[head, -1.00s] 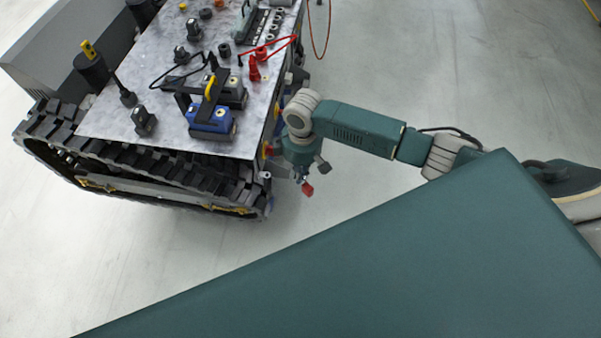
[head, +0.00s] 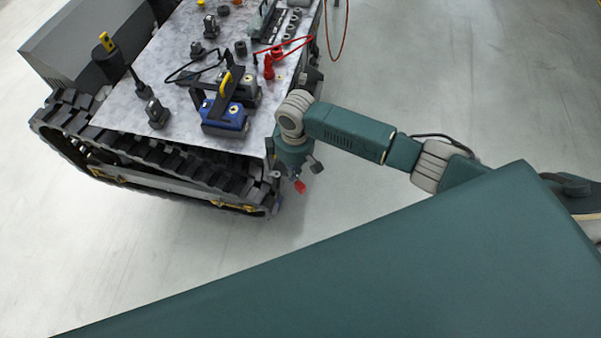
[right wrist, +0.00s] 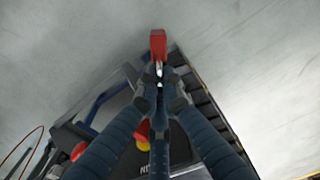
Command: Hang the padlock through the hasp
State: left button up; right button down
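The red padlock (head: 300,187) hangs below my right gripper (head: 297,172), beside the near right corner of the tracked carrier. In the right wrist view the padlock (right wrist: 158,42) sticks out beyond the fingertips of my right gripper (right wrist: 160,88). The fingers are closed together around its thin metal shackle. The padlock is apart from the carrier in the head view. I cannot make out the hasp; the arm hides part of the carrier's right side. My left gripper is not in view.
The tracked carrier (head: 108,118) has a grey top with a blue box (head: 224,118), a red clamp (head: 268,68) and several dark fittings. Red-and-yellow knobs (right wrist: 143,131) show on its end in the right wrist view. A red cable (head: 345,40) hangs behind. The floor to the right is clear.

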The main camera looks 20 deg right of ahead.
jog(key=shift+w+a+b, duration=0.25)
jog(key=shift+w+a, duration=0.45)
jog(key=shift+a, duration=0.3)
jog(key=shift+w+a+b, duration=0.2)
jog(key=shift+w+a, duration=0.5)
jog(key=shift+a, duration=0.3)
jog(key=shift+p, duration=0.3)
jog(key=shift+f, duration=0.25)
jog(key=shift+s+f, duration=0.2)
jog(key=shift+f, duration=0.05)
dwell(0.4)
